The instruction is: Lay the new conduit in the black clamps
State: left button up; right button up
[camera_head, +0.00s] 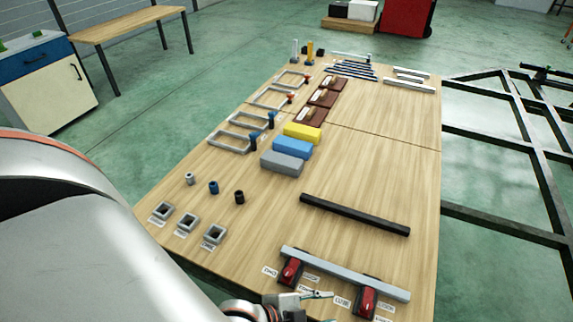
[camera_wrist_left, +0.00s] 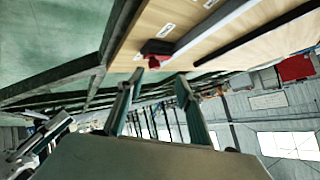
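A light grey square conduit (camera_head: 345,274) lies across the two black clamps at the table's near edge. The left clamp (camera_head: 290,271) and the right clamp (camera_head: 366,300) each show a red handle on the near side. A black conduit (camera_head: 355,214) lies apart on the bare wood behind them. My left gripper (camera_head: 326,295) is at the near edge, between the clamps in the picture, and looks empty. In the left wrist view its fingers (camera_wrist_left: 157,92) are spread apart; one clamp (camera_wrist_left: 157,48), the grey conduit (camera_wrist_left: 212,27) and the black conduit (camera_wrist_left: 268,35) show beyond. My right gripper is not visible.
The wooden table (camera_head: 385,165) has clear wood around the black conduit. Square sockets (camera_head: 188,222), small cylinders (camera_head: 213,187) and coloured blocks (camera_head: 289,153) stand to the left. A dark metal frame (camera_head: 500,222) stands right of the table.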

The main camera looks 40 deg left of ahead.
pick_arm(q)
jog(key=s+a+n+t+y, duration=0.1)
jog(key=s+a+n+y, duration=0.1)
jog(key=s+a+n, duration=0.5)
notch_tip(320, 180, up, 6)
jog(key=p, duration=1)
jog(key=shift+w+a, duration=0.2)
jog(key=shift+w, duration=0.15)
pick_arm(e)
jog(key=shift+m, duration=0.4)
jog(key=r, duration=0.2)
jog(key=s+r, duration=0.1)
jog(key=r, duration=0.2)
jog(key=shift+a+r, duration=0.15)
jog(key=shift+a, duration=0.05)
pick_arm(q)
jog(key=shift+r, duration=0.1)
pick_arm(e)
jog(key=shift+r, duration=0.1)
